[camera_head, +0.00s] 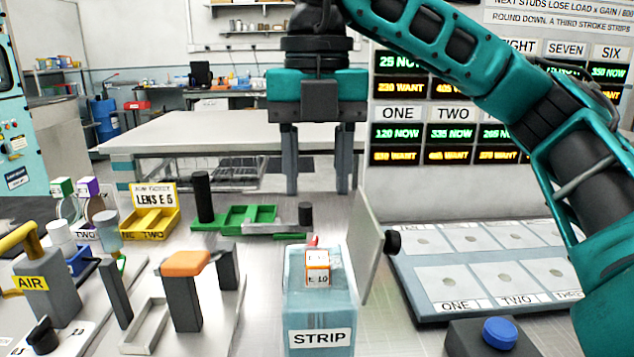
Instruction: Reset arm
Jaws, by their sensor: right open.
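My right arm comes in from the upper right, and its teal gripper (318,188) points down over the middle of the bench. Its two grey fingers are apart, with nothing between them. A clear blue box labelled STRIP (320,310) stands in front of and below the gripper, apart from it. A small labelled block with an orange edge (317,268) shows at the top of the box. A grey upright panel with a black knob (372,245) stands just right of the box. My left gripper is not in view.
A pad tray (450,320) marked ONE and TWO and a blue button (499,332) lie at right. A green holder (245,218), a yellow LENS tray (150,222), an orange-topped post (184,290) and an AIR lever (45,285) stand at left. A lit board (440,200) rises behind.

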